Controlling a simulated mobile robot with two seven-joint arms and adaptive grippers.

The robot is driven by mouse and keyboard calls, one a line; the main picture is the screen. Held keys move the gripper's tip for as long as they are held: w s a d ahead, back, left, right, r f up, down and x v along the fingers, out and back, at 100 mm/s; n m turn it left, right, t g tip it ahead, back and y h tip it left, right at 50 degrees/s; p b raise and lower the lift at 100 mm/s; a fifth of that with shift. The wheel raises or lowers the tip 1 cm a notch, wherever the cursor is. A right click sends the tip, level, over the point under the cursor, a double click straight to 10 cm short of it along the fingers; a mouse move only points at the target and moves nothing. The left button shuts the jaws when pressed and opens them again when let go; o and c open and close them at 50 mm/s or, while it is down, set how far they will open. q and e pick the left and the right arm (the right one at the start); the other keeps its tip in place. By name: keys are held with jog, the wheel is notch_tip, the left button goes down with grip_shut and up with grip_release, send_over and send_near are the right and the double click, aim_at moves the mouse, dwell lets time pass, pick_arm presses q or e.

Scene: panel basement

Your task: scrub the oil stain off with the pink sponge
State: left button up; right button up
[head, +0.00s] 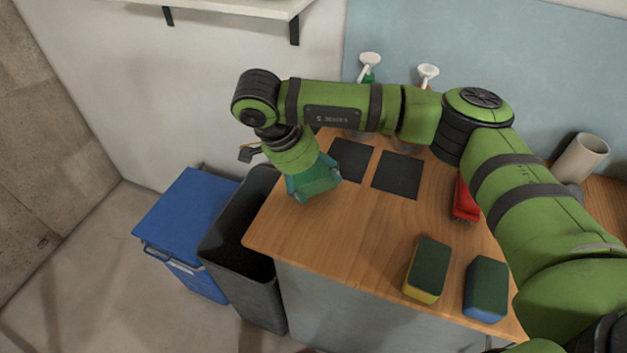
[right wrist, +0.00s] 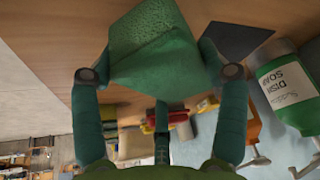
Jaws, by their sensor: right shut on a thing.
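My right gripper (head: 315,190) is over the left end of the wooden counter (head: 350,240), with its fingers pointing down. In the head view the gripper hides the held sponge. I cannot make out an oil stain; the wood under the gripper is hidden. My left gripper is not in view.
Two dark squares (head: 397,174) lie right of the gripper. A yellow-green sponge (head: 427,270), a blue-green sponge (head: 487,289) and a red object (head: 465,200) are on the counter. Pump bottles (head: 428,75) stand behind. A black bin (head: 246,255) and blue bin (head: 185,217) stand left.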

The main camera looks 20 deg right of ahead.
jog(key=shift+s+d+r+p, duration=0.1)
jog(key=shift+s+r+p, duration=0.05)
jog(key=shift+r, duration=0.4)
jog(key=shift+s+d+r+p, duration=0.1)
jog(key=shift+r+p, duration=0.05)
jog(key=shift+r, duration=0.35)
jog(key=shift+w+a+r+p, duration=0.1)
jog(key=shift+r+p, duration=0.2)
jog(key=shift+r, duration=0.25)
jog(key=shift+w+a+r+p, duration=0.1)
jog(key=shift+r+p, duration=0.15)
jog(key=shift+r, duration=0.25)
jog(key=shift+s+d+r, duration=0.1)
jog(key=shift+d+r, duration=0.1)
jog(key=shift+r, duration=0.4)
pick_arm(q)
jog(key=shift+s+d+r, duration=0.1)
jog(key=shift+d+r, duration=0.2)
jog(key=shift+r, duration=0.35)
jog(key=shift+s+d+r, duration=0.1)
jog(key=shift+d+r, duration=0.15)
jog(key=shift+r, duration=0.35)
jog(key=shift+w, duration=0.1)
pick_arm(e)
jog(key=shift+a, duration=0.1)
